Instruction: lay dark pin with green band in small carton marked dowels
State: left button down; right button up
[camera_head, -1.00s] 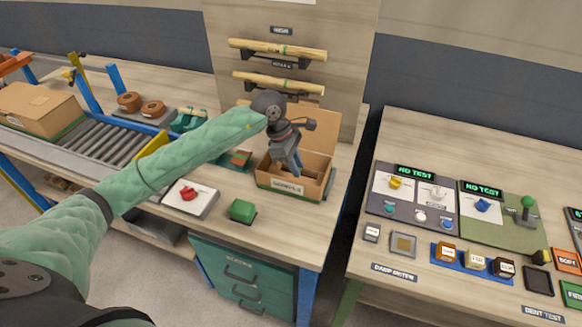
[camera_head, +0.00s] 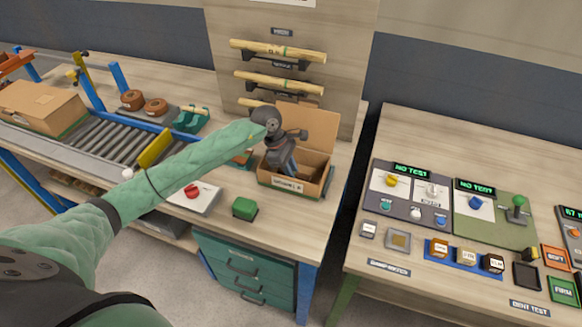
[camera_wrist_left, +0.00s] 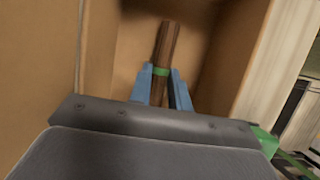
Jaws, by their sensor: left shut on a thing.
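The dark pin with a green band (camera_wrist_left: 167,45) is between the blue fingers of my left gripper (camera_wrist_left: 162,85) in the left wrist view. My left gripper is shut on it near the green band. The small open carton (camera_head: 313,178) stands on the bench, with a label on its front too small to read surely. My left gripper (camera_head: 280,170) reaches down into the carton's left part in the head view. Carton walls surround the pin in the wrist view. The pin is hidden in the head view. My right gripper is not in view.
A green block (camera_head: 243,208) and a panel with a red knob (camera_head: 194,197) lie left of the carton. Wooden rods (camera_head: 277,51) rest on wall holders behind it. A larger carton (camera_head: 42,107) stands by the roller conveyor (camera_head: 103,141). A test bench is at right.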

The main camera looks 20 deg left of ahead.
pick_arm(q)
jog(key=shift+f, duration=0.15)
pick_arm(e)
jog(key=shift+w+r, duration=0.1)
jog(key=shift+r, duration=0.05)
pick_arm(q)
jog(key=c, duration=1.3)
grip_release()
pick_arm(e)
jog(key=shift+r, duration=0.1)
pick_arm(q)
jog(key=shift+a+r, duration=0.15)
jog(key=shift+r, duration=0.3)
jog(key=shift+a+r+b, duration=0.1)
jog(key=shift+r+b, duration=0.15)
jog(key=shift+b, duration=0.15)
jog(key=b+v, duration=0.3)
jog(key=v, duration=0.7)
jog(key=shift+a+r+b, duration=0.2)
jog(key=shift+r+b, duration=0.15)
jog(key=shift+b, duration=0.05)
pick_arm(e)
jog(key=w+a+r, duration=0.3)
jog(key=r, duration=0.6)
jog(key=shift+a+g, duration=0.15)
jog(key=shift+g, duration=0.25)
